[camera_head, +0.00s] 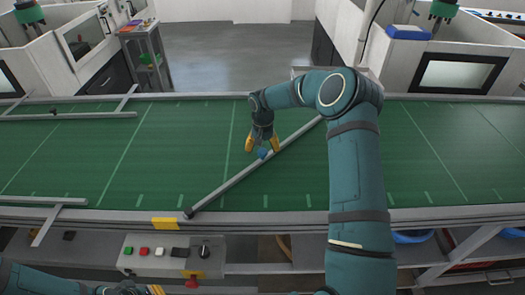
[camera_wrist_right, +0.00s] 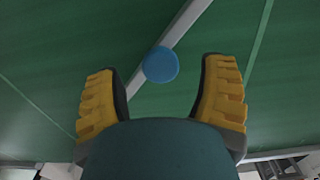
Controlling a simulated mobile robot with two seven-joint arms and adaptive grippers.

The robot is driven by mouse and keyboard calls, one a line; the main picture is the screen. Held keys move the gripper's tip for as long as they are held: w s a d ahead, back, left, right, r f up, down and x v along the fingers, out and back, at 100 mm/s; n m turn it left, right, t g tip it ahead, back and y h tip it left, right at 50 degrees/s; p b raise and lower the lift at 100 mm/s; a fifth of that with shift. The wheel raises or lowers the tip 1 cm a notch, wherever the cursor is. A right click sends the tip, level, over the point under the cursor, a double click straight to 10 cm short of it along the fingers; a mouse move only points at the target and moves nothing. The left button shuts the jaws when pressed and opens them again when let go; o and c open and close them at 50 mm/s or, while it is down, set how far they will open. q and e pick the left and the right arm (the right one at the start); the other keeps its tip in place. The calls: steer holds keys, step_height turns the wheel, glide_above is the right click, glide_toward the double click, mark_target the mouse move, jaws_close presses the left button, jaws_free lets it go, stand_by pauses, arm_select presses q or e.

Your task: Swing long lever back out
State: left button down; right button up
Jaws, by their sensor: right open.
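The long lever (camera_head: 228,184) is a grey bar lying diagonally across the green conveyor belt. Its near end sits at the front rail by a yellow plate, and its far part passes behind my right arm. A blue knob (camera_head: 262,153) stands on the bar around its middle. My right gripper (camera_head: 262,147) points down over the lever, open, with yellow fingers on either side of the knob. In the right wrist view the blue knob (camera_wrist_right: 161,64) lies between the fingertips, with visible gaps to both. My left gripper (camera_head: 145,290) is only partly visible at the bottom edge; its fingers are unclear.
The green belt (camera_head: 80,160) is mostly bare around the lever. Shorter grey bars (camera_head: 68,116) reach over the belt's left side. A control box (camera_head: 170,256) with buttons and a black knob hangs below the front rail. White machines stand behind the belt.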

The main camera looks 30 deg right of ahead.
steer(key=shift+f, duration=1.05)
arm_select(q)
steer(key=shift+r, duration=0.1)
